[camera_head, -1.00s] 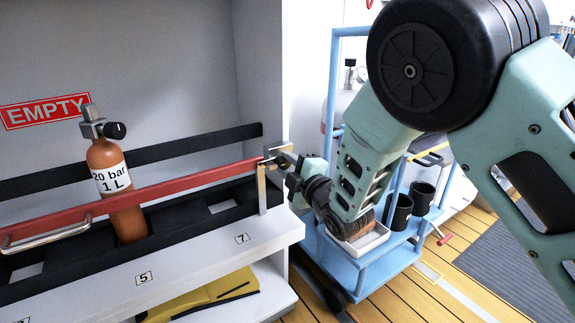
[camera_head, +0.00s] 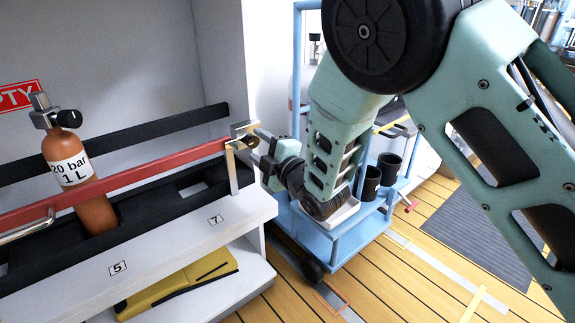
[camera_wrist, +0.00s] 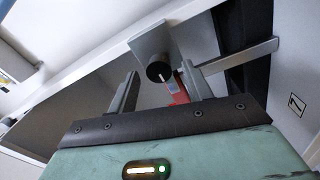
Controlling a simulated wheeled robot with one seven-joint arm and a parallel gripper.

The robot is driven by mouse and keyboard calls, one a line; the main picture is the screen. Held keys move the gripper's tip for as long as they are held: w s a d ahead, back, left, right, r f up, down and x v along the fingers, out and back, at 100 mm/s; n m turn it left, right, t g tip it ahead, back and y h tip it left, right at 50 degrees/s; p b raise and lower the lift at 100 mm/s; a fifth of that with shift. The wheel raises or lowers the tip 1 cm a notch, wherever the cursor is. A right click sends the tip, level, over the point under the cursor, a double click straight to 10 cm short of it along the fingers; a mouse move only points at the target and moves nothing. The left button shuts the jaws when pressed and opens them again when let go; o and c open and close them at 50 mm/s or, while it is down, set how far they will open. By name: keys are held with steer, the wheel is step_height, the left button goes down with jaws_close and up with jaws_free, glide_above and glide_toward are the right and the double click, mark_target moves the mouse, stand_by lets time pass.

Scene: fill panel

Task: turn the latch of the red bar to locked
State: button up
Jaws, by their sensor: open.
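The red bar (camera_head: 130,177) runs across the rack front, in front of an orange cylinder (camera_head: 95,213). Its right end meets a metal post (camera_head: 233,170) with a bracket (camera_head: 243,128). In the wrist view the latch shows as a black round knob (camera_wrist: 159,72) with a pale mark, on a metal plate (camera_wrist: 150,42). A bit of the red bar (camera_wrist: 177,90) shows behind it. My gripper (camera_wrist: 162,80) is open, with one finger on each side of the knob; I cannot tell whether they touch it. In the head view my gripper (camera_head: 256,146) is at the bar's right end and partly hides the latch.
A white shelf (camera_head: 190,228) with numbered places lies below the bar. A yellow item (camera_head: 180,283) lies on the lower shelf. A blue cart (camera_head: 345,240) with black cups (camera_head: 371,184) stands just behind and right of my gripper. Wooden floor (camera_head: 400,285) is open at the front right.

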steer(key=p+v, duration=0.3)
steer(key=v, duration=1.2)
steer(key=shift+s, duration=0.15)
steer(key=shift+f, duration=0.1)
steer(key=s+d+r+m+g+h, duration=0.25)
steer(key=s+m+g, duration=0.25)
steer(key=s, duration=0.3)
steer(key=s+d+r+m+g+h, duration=0.15)
steer(key=s+m+g+h, duration=0.3)
steer(key=s, duration=0.45)
steer(key=s+d+r+m+g+h, duration=0.1)
steer(key=s+d+m+g+h, duration=0.2)
steer(key=s+m+g, duration=0.4)
step_height(320, 180, up, 38)
steer(key=n+t+p, duration=0.1)
steer(key=n+p, duration=0.1)
steer(key=p, duration=3.6)
steer(key=shift+s+a+f, duration=0.2)
steer(key=shift+s+a, duration=0.05)
steer(key=shift+a, duration=0.05)
